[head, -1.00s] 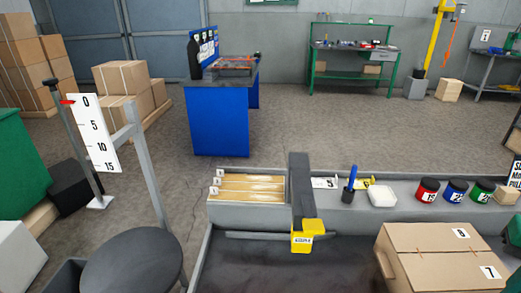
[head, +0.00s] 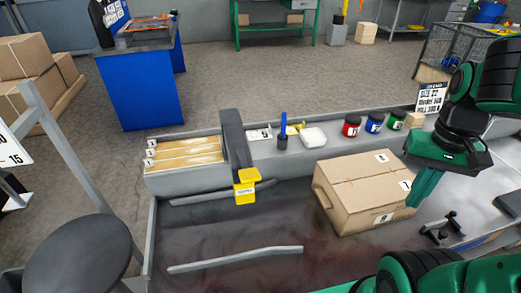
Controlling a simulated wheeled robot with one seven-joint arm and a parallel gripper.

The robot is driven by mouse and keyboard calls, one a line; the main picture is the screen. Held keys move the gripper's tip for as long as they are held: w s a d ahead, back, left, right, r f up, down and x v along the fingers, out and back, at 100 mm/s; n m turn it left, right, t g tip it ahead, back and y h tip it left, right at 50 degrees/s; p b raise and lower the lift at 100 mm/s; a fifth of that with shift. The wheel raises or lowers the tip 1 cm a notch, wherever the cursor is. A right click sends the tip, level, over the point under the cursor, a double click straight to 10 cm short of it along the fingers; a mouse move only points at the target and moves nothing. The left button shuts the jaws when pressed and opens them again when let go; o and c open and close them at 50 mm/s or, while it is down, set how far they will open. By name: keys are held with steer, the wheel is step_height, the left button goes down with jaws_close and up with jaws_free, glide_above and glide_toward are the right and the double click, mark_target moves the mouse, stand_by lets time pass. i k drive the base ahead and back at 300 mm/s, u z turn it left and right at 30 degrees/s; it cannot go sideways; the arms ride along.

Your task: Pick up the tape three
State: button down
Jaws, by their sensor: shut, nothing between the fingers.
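I cannot tell for sure which thing is tape three. A red container (head: 351,126), a blue container (head: 375,122) and a green container (head: 397,120) with dark bodies and small white labels stand in a row on the grey ledge; their numbers are too small to read surely. A small yellow item (head: 294,129) lies left of them, by a white dish (head: 312,137). My gripper (head: 412,203) hangs at the right with its fingers pointing down, shut and empty. In this view it overlaps the right side of a cardboard carton (head: 345,175).
A grey bin (head: 175,181) with numbered tan rows stands at the left. A round dark stool (head: 78,258) is at the lower left. The dark bench top (head: 230,230) is mostly clear left of the carton.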

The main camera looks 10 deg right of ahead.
mark_target(198, 141)
steer(key=k, duration=1)
steer(key=u, duration=0.75)
steer(key=i, duration=1.05)
steer(key=z, duration=0.1)
